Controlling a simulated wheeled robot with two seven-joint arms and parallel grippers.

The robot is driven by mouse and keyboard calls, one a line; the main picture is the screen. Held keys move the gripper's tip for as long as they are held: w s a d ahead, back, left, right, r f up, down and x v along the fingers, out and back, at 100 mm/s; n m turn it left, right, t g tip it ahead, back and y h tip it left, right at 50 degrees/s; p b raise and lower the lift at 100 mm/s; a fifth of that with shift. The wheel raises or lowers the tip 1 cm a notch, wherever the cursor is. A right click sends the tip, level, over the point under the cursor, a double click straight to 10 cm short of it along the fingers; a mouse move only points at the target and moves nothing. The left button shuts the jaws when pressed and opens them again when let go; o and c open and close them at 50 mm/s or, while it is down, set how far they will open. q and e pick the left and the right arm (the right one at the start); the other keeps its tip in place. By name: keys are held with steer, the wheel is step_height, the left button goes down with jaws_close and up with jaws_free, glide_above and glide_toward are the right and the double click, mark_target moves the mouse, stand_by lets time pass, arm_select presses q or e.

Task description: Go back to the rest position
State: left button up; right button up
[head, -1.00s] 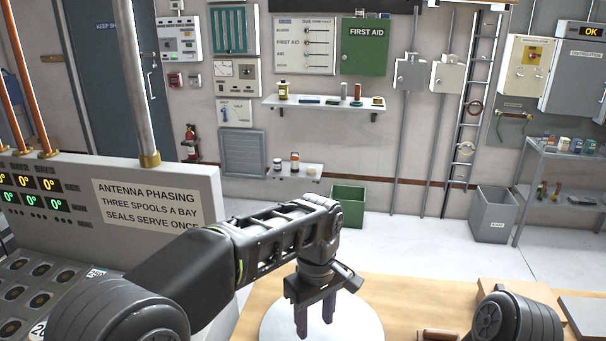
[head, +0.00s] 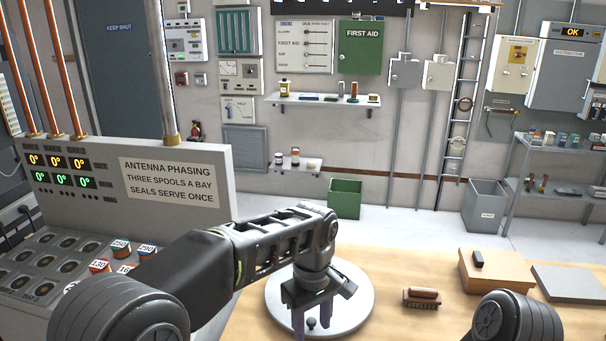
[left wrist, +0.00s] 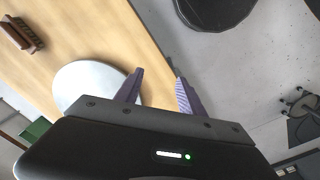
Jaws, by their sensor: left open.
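My left gripper (head: 312,318) hangs fingers down in front of the round pale disc (head: 352,275) on the wooden table (head: 405,265). Its two purple fingers stand apart and hold nothing; the fingertips are cut off by the lower edge of the head view. In the left wrist view the open fingers (left wrist: 160,90) show with empty space between them, beside the disc (left wrist: 88,85) and near the table's edge. A rounded dark arm joint of mine shows at bottom right of the head view, but the right gripper itself is out of sight.
The antenna phasing console (head: 110,190) stands close on the left, with numbered spools (head: 121,248) on its sloping panel. A brown-handled brush (head: 422,297), a cardboard-coloured box (head: 495,272) and a grey flat panel (head: 570,283) lie on the table at right. A green bin (head: 345,198) stands by the wall.

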arm_select(q)
steer(key=s+a+f+m+g+h, duration=0.15)
steer(key=a+f, duration=0.25)
steer(key=f, duration=0.7)
steer(key=s+a+f+t, duration=0.15)
steer(key=a+f, duration=0.25)
steer(key=f, duration=0.7)
steer(key=s+a+f+m+h, duration=0.1)
steer(key=s+f, duration=0.4)
steer(key=s, duration=0.3)
steer(key=s+a+f+h, duration=0.1)
steer(key=s+a+f, duration=0.1)
steer(key=s+f, duration=0.4)
steer(key=s+a+f+m, duration=0.1)
steer(key=s+f, duration=0.2)
steer(key=s, duration=0.6)
steer(key=w+d+f+m+b, duration=0.1)
steer(key=w+d+f+b, duration=0.1)
steer(key=f+b, duration=0.5)
steer(key=w+b, duration=0.1)
steer(key=b, duration=0.2)
steer(key=shift+w+d+f+t, duration=0.3)
steer(key=shift+w+d, duration=0.05)
steer(key=shift+d, duration=0.05)
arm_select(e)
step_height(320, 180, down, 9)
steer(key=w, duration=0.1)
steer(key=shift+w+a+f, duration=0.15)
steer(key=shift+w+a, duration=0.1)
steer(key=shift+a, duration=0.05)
